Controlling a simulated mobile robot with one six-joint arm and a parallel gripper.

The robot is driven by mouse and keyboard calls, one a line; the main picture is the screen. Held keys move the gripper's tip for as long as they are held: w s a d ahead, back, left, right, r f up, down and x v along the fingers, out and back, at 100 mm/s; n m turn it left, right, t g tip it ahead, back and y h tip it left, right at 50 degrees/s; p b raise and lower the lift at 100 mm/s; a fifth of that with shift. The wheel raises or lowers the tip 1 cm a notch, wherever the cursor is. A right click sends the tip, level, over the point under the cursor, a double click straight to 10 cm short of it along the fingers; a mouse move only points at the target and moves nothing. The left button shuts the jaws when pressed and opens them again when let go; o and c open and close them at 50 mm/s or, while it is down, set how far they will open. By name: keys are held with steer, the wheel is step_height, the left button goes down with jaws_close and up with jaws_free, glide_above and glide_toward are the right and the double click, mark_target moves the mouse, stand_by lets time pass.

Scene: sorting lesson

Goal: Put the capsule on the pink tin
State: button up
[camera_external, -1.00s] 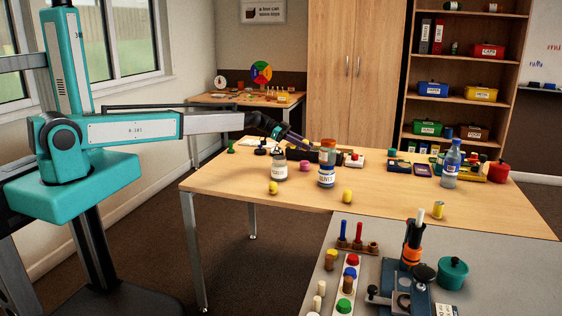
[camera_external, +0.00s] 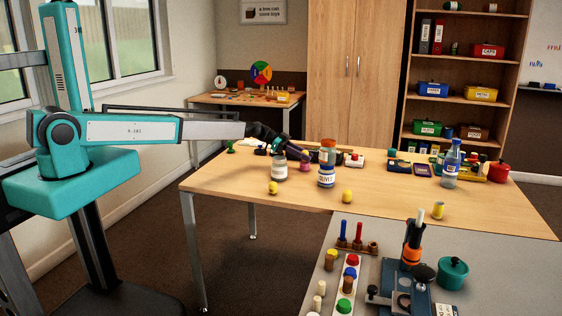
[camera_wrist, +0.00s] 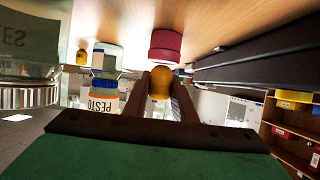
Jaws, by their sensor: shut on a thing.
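The pink tin (camera_external: 305,166) is a small round tin standing on the wooden table, near the labelled jars. In the wrist view the pink tin (camera_wrist: 165,46) shows at the top centre, against the table surface, which fills the top of that picture. My gripper (camera_external: 303,155) is angled downward just over the tin. In the wrist view my gripper (camera_wrist: 163,90) is shut on the yellow-orange capsule (camera_wrist: 160,80), whose rounded end pokes out between the dark fingers close to the tin. I cannot tell whether they touch. The capsule is too small to make out in the external view.
A long dark case (camera_wrist: 250,55) lies close by. Yellow pieces stand in front (camera_external: 273,188) and to the right (camera_external: 347,196). The table's front left is clear.

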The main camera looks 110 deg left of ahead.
steer(key=shift+f+b, duration=0.25)
steer(key=shift+b, duration=0.1)
steer(key=o, duration=1)
steer(key=shift+r+p, duration=0.25)
steer(key=shift+p, duration=0.15)
steer(key=shift+s, duration=0.4)
steer(key=b+v, duration=0.3)
steer(key=v, duration=0.8)
steer(key=shift+r, duration=0.2)
